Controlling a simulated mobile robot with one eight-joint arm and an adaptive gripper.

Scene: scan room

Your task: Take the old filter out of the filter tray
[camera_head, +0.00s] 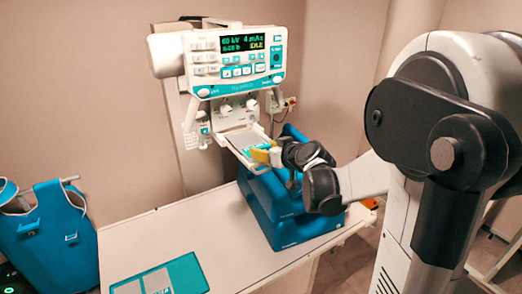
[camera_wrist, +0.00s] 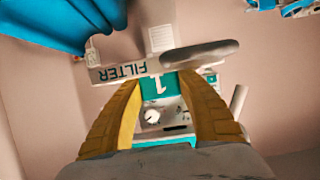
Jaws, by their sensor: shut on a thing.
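The filter tray (camera_head: 232,140) sticks out from the front of the white and teal machine, below its display. Its edge, marked FILTER, shows in the wrist view (camera_wrist: 122,71). The old filter (camera_wrist: 153,90) appears as a teal piece with a white 1 between my yellow fingers. My gripper (camera_head: 263,154) is at the outer end of the tray, its fingers (camera_wrist: 160,86) shut on the filter. I cannot tell whether the filter is still seated in the tray, as my fingers and wrist partly cover it.
A blue block (camera_head: 290,210) stands on the white table (camera_head: 225,262) just below my gripper. A teal mat with pale rectangles (camera_head: 185,271) lies at the table's front left. The table's middle is clear. A blue apron (camera_head: 52,235) hangs at far left. The machine (camera_head: 240,60) stands behind.

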